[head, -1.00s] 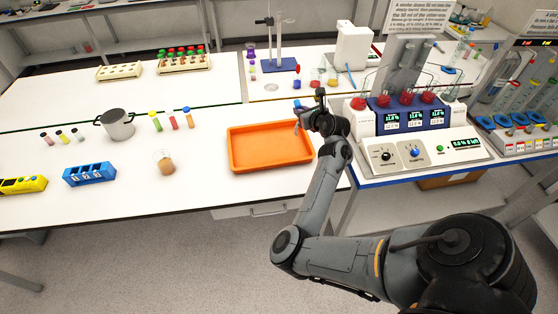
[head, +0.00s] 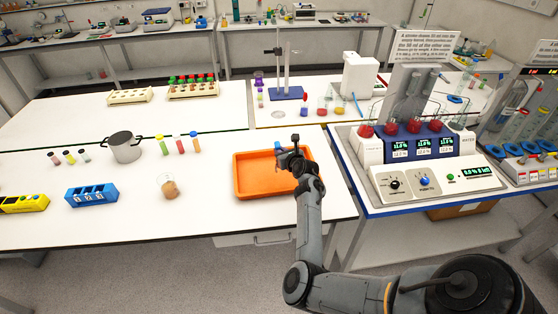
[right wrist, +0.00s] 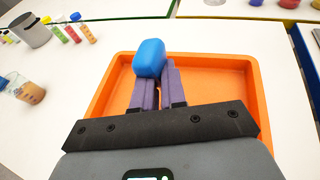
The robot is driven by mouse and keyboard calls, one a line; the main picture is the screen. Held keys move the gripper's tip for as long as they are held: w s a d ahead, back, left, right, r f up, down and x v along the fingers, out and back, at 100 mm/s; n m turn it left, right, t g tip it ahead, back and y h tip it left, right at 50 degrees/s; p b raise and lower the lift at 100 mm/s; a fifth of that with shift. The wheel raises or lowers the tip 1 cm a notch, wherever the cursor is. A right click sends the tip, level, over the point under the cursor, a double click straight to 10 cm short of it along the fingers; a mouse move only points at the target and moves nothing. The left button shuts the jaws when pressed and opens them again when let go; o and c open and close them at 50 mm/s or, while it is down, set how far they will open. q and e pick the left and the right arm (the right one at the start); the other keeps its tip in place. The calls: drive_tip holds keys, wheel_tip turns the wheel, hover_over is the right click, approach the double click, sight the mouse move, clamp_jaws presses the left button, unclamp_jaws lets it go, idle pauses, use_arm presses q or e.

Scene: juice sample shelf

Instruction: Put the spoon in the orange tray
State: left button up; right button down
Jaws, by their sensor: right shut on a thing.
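The orange tray (head: 256,172) lies on the white bench, and it fills the middle of the right wrist view (right wrist: 222,90). My right gripper (head: 282,153) is over the tray's right part, pointing away. Its purple fingers (right wrist: 152,80) are shut on a blue piece (right wrist: 149,58), which I take to be the spoon. Only a rounded blue end shows, so the rest of its shape is hidden. In the head view it is a small blue spot (head: 278,146) above the tray. My left gripper is not in view.
A beaker of brown liquid (head: 169,187), a blue rack (head: 91,194) and a metal pot (head: 125,147) stand left of the tray. An instrument with displays (head: 420,160) stands to the right. The tray floor in view is bare.

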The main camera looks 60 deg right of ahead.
drive_tip(key=shift+w+f, duration=0.15)
drive_tip(key=shift+f, duration=0.95)
drive_tip(key=shift+w+f, duration=0.15)
drive_tip(key=shift+f, duration=0.95)
drive_tip(key=shift+f, duration=0.15)
drive_tip(key=c, duration=1.2)
unclamp_jaws()
